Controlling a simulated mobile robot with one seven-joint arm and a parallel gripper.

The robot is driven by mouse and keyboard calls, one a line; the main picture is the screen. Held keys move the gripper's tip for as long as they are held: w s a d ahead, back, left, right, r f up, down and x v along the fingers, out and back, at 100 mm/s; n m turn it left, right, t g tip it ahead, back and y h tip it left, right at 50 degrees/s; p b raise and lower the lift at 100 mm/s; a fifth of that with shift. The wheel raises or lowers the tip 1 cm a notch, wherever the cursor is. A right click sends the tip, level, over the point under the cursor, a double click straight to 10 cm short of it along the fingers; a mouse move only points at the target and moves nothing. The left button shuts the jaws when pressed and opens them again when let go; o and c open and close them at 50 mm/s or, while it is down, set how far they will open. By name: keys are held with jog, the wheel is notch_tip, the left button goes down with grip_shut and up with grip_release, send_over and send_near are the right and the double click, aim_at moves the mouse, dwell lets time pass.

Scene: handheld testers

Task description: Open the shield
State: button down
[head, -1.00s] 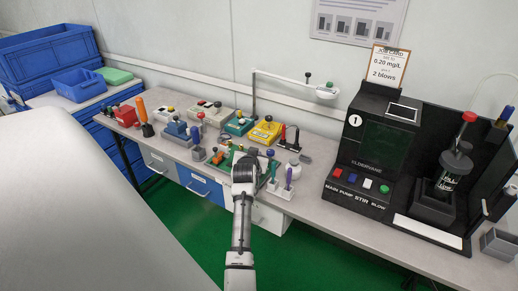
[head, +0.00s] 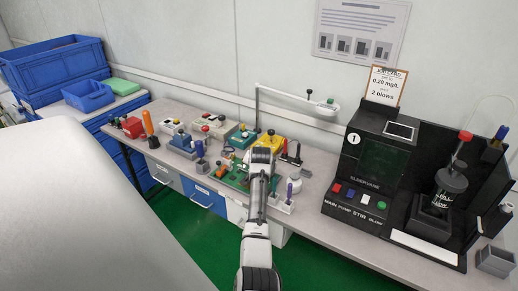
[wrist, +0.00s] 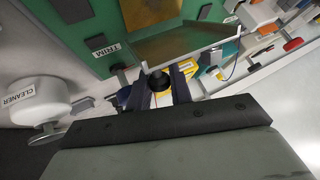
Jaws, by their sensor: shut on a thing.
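The shield (wrist: 190,45) shows in the wrist view as a tinted see-through panel with a pale metal edge, tilted over a green board (wrist: 98,45). A black knob (wrist: 158,79) sits at its near edge. My gripper (wrist: 161,92) has its two dark fingers on either side of this knob and is shut on it. In the head view my gripper (head: 262,156) is over the green board on the bench, and my wrist hides the shield and the knob there.
A white cleaner bottle (wrist: 38,102) stands close to the left of my gripper in the wrist view. A yellow device (head: 268,142) is just behind. Purple and green pens (head: 289,190) stand to the right. A black tester (head: 372,165) fills the bench's right side.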

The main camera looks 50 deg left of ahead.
dwell(0.3)
jog(key=c, duration=1.3)
grip_release()
